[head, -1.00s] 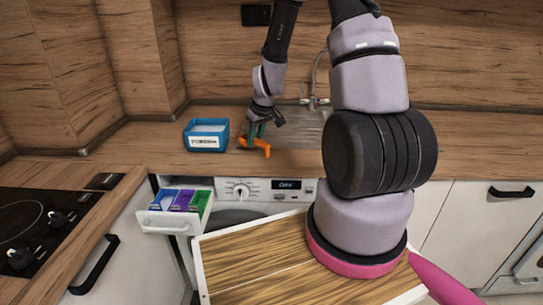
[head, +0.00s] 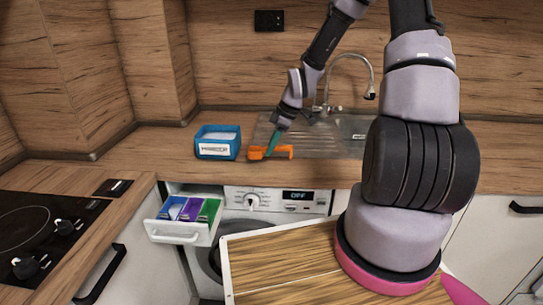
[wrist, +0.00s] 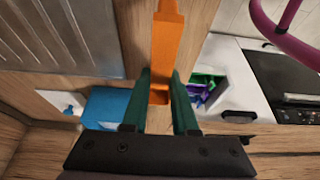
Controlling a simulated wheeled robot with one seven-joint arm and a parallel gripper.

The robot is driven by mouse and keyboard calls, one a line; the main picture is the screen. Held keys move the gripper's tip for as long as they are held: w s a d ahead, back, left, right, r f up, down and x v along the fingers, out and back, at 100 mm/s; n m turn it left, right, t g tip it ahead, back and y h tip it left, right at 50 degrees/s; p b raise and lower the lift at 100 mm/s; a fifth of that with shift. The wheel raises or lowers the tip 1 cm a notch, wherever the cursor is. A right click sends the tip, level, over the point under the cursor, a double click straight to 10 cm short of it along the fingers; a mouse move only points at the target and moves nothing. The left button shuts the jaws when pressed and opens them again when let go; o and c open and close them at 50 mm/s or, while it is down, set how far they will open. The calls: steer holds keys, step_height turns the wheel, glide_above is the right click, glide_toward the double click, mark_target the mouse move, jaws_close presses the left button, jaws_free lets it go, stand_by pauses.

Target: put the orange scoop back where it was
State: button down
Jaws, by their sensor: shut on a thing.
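The orange scoop (head: 284,152) is between the teal fingers of my gripper (head: 273,146), which is shut on it. In the head view it is at the counter's front part, right of the blue box; I cannot tell whether it touches the counter. In the wrist view the scoop (wrist: 166,45) extends away from between the fingertips (wrist: 161,92). The blue box (head: 217,151) has a white label and pale contents, and stands on the counter (head: 150,146). It also shows in the wrist view (wrist: 103,103), partly hidden by my gripper.
The washing machine's detergent drawer (head: 178,228) is pulled out below the counter, with blue, purple and green compartments. The sink (head: 345,130) and tap (head: 372,78) are behind and right of the scoop. A hob (head: 40,225) is at left. Counter left of the box is clear.

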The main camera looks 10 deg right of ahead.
mark_target(274, 150)
steer(key=shift+f, duration=1.65)
steer(key=shift+f, duration=0.15)
steer(key=c, duration=0.7)
jaws_free()
